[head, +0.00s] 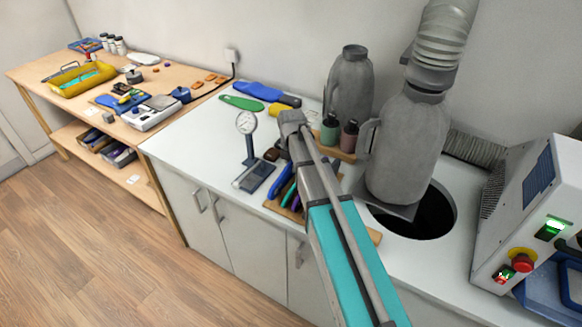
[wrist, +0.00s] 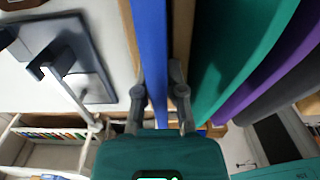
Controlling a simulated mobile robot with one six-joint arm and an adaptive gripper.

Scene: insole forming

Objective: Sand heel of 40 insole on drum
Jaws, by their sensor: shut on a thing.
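My gripper (wrist: 159,85) is shut on a blue insole (wrist: 150,45), one finger on each side of its edge, in the wrist view. A green insole (wrist: 235,50) and a purple one stand just right of it. In the head view the blue insole (head: 281,178) shows beside my arm, upright at the wooden rack (head: 286,211) with other insoles. I cannot tell whether it still touches the rack. My gripper is hidden behind my arm there. No size mark is readable. I cannot make out a sanding drum.
A dial gauge (head: 246,124) on a stand is close left of the rack. Flat insoles (head: 257,91), bottles (head: 329,129) and a grey canister stand behind. Right are a dark round opening (head: 436,212) and a machine (head: 511,235) with a red button.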

